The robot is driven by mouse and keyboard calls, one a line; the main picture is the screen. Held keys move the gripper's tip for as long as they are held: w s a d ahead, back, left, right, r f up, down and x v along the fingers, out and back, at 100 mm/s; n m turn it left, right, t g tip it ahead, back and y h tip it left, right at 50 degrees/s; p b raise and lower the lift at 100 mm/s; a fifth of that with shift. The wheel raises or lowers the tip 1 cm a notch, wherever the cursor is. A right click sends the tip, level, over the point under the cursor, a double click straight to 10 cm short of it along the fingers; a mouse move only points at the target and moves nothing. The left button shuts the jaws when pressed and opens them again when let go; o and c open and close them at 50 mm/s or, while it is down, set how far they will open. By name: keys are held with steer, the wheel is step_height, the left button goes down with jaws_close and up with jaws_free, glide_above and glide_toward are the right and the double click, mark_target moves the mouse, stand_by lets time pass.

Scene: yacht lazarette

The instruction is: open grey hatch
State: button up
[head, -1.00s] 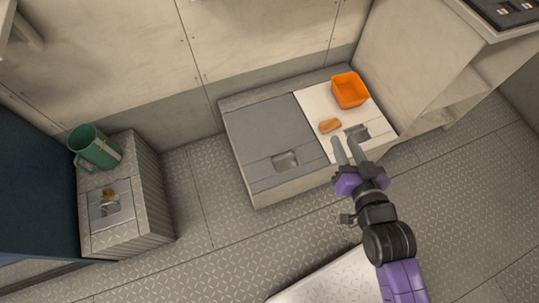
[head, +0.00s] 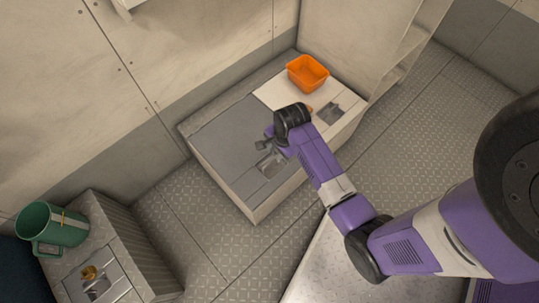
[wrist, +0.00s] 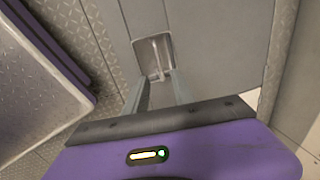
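The grey hatch (head: 222,150) lies flat and closed in the top of a low locker, left of a white hatch. Its recessed pull (head: 272,166) is near the front edge, partly covered by my arm. In the wrist view the recess (wrist: 153,56) holds a thin light bar (wrist: 157,50) lengthwise. My gripper (wrist: 160,80) is open, its two fingers apart at the near edge of the recess, with nothing between them. Whether the fingertips touch the hatch cannot be told.
The white hatch (head: 273,93) carries an orange bin (head: 307,73) and a small orange-brown item (head: 309,110), mostly hidden by my arm. A green mug (head: 52,228) and a brass-coloured object (head: 89,272) sit on a box at left. Patterned floor (head: 185,215) is clear between box and locker.

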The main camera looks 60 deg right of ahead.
mark_target(273, 159)
steer(key=f, duration=0.2)
steer(key=f+b, duration=0.1)
steer(key=f, duration=0.1)
steer(key=w+f+b, duration=0.1)
steer(key=f, duration=0.1)
steer(key=shift+w+d+f, duration=0.1)
steer(key=shift+d+f, duration=0.1)
steer(key=shift+f, duration=0.2)
steer(key=shift+c, duration=0.2)
jaws_close()
stand_by(0.9)
